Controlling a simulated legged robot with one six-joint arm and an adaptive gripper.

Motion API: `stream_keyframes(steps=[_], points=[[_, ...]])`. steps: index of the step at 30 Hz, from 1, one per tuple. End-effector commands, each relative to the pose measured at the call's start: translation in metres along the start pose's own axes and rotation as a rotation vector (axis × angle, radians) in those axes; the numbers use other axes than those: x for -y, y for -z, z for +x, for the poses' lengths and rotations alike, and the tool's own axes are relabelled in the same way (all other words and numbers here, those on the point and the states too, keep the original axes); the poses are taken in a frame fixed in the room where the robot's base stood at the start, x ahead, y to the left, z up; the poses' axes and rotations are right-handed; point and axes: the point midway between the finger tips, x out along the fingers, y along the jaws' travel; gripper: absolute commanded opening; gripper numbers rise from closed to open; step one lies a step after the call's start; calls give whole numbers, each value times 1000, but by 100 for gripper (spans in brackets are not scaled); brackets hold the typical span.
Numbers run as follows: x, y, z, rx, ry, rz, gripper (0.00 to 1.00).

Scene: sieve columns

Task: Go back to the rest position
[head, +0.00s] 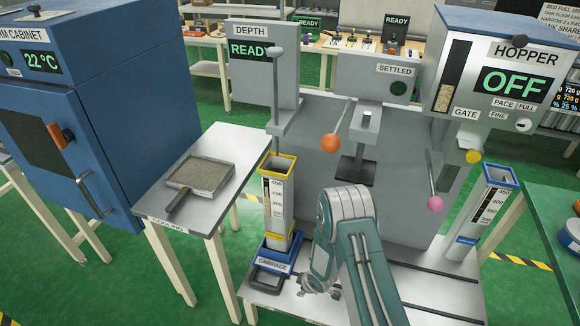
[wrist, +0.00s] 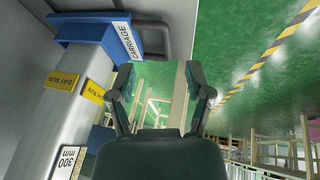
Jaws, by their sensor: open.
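My gripper (wrist: 160,82) is open, with nothing between its fingers in the wrist view. Behind the gap are green floor and wooden table legs. In the head view my arm reaches down at the bottom centre, and my gripper is near the front edge of the machine's bench. It is just right of the blue carriage (head: 279,254), apart from it as far as I can tell. The carriage also shows at upper left in the wrist view (wrist: 92,32). A tall column with a yellow rim (head: 278,205) stands upright in the carriage.
A second column with a blue rim (head: 483,215) stands at the right. The machine's levers have orange (head: 331,143), pink (head: 435,203) and yellow (head: 473,156) knobs. A pan of grains (head: 203,176) lies on the cooling table (head: 185,218). A blue cabinet (head: 130,90) stands left.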

Motion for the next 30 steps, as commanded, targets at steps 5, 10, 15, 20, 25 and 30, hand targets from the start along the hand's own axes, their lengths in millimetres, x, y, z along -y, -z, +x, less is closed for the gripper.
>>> stream_keyframes(steps=[5,10,15,20,25,30], points=[[-34,11,-38,24,-46,51,65],[-72,27,-96,62,-108,131,65],[-102,40,-165,98,-169,233,65],[-118,46,-231,121,-219,336,65],[-124,49,-300,134,-264,450,65],[-118,49,-366,138,-300,564,65]])
